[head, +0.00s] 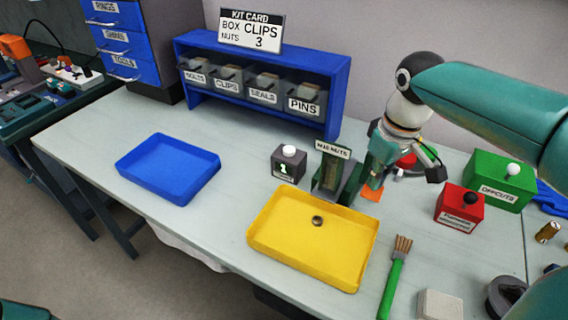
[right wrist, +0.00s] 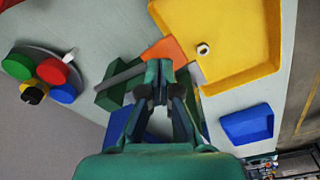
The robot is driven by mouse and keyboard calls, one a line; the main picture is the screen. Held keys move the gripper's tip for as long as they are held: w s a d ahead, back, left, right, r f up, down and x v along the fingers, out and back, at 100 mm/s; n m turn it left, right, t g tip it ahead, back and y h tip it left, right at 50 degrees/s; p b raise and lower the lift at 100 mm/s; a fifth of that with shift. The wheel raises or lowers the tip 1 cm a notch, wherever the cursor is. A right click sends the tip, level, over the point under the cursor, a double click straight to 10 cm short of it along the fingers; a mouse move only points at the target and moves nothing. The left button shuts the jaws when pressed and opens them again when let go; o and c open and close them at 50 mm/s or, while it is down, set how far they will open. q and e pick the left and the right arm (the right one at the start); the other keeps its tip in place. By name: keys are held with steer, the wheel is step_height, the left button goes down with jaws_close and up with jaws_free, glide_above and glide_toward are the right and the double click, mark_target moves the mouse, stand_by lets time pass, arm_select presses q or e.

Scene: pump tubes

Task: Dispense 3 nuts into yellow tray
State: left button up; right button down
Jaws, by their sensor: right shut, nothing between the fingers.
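The yellow tray (head: 270,250) lies on the bench in the head view, with one dark nut (head: 317,221) in it. The nut also shows in the right wrist view (right wrist: 203,49). Behind the tray stands the dark green nut dispenser (head: 330,172), labelled for nuts. A small dark box with a white knob (head: 288,163) reads 1. An orange piece (head: 371,194) shows beside the dispenser. My right gripper (head: 372,175) is shut and empty, close beside the dispenser and partly covering it; I cannot tell whether they touch. My left gripper is not in view.
The kit card (head: 250,30) reads box CLIPS, nuts 3. A blue rack (head: 335,85) holds labelled bins. A blue tray (head: 168,170) is at left. The red box (head: 459,209), green box (head: 498,180) and brush (head: 396,275) are at right. Bench between the trays is clear.

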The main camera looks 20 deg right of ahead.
arm_select(q)
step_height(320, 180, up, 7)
steer(key=p, duration=0.6)
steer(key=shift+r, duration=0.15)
arm_select(e)
step_height(320, 180, up, 8)
steer(key=shift+f, duration=0.1)
step_height(320, 180, down, 5)
steer(key=b, duration=0.3)
steer(key=shift+b, duration=0.4)
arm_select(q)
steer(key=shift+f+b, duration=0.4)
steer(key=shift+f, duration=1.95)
arm_select(e)
steer(key=shift+f, duration=0.45)
